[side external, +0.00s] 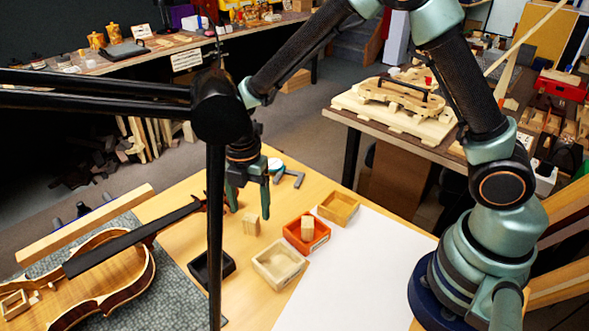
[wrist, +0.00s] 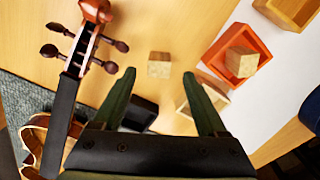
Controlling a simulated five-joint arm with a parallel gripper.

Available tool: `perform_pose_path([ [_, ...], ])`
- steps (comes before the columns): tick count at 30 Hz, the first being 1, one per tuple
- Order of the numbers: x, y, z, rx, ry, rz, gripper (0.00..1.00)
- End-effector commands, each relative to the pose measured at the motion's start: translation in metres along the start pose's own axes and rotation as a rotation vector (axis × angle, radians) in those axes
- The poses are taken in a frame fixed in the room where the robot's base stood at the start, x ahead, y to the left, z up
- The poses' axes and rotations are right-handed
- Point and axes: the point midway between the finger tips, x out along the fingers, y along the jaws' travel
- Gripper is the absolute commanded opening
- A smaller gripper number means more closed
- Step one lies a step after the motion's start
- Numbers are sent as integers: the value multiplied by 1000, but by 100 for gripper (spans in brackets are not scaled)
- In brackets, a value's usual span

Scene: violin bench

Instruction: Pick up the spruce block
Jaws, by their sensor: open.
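A small pale wood block (side external: 251,224) stands alone on the tan table. It also shows in the wrist view (wrist: 159,65), just beyond the gap between my fingertips. A second pale wood block (side external: 307,225) sits in the orange tray (side external: 293,240); it shows in the wrist view (wrist: 241,62) too. I cannot tell by grain which is spruce. My gripper (side external: 249,202) is open and empty, pointing down above the lone block and apart from it. In the wrist view its fingers (wrist: 159,74) spread to either side of that block.
A black tray (side external: 201,275), a pale wood tray (side external: 275,282) and an empty yellowish wood tray (side external: 338,208) stand close by. A violin (side external: 120,265) lies on a grey mat at left. A grey metal tool (side external: 288,177) lies behind. White paper (side external: 365,265) at right is bare.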

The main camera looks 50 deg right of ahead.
Motion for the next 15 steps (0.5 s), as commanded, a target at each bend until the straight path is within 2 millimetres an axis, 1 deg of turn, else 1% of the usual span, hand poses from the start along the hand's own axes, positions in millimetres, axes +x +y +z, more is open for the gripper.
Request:
perform_pose_path([
  [9, 42, 1, -4, 0, 0, -3, 75],
  [12, 49, 1, -4, 0, 0, -1, 75],
  [15, 50, 2, -4, 1, 0, 1, 75],
])
